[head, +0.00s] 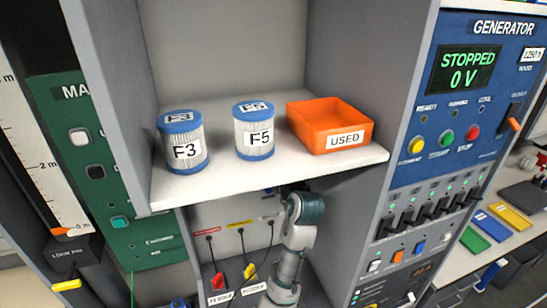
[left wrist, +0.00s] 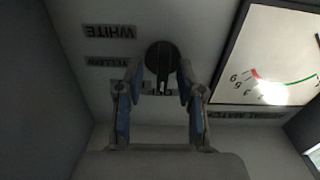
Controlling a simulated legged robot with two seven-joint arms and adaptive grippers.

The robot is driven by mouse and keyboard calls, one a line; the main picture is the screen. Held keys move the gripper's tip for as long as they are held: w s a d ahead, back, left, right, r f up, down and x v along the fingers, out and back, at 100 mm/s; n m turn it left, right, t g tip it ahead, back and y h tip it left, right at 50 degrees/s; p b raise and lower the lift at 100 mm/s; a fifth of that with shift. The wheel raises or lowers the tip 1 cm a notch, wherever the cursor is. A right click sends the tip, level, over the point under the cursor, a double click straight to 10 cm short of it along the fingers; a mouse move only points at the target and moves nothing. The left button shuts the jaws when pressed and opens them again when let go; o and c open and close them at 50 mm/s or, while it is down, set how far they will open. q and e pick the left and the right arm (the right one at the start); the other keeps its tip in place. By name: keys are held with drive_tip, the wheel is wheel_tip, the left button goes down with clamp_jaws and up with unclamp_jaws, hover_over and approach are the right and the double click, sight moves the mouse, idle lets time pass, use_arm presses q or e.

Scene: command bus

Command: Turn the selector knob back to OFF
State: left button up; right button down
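The selector knob (left wrist: 160,56) is a dark round knob with a raised bar, on a dim panel in the left wrist view. Its bar points down in the picture, toward a label half hidden by my fingers. Labels reading WHITE (left wrist: 109,31) and YELLOW (left wrist: 107,62) appear upside down to its left. My left gripper (left wrist: 160,82) is open, its two blue-grey fingers apart on either side of the knob's lower part. I cannot tell whether they touch it. The knob is not visible in the head view. My right gripper is not in view.
A lit gauge (left wrist: 270,60) sits beside the knob. In the head view, a shelf (head: 225,190) holds canisters F3 (head: 185,151) and F5 (head: 255,141) and an orange USED bin (head: 330,125). One of my arm links is under its front edge. A blue generator panel (head: 476,85) stands at right.

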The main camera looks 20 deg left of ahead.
use_arm(q)
drive_tip(key=shift+f, duration=0.1)
drive_tip(key=v, duration=1.2)
drive_tip(key=shift+f, duration=0.15)
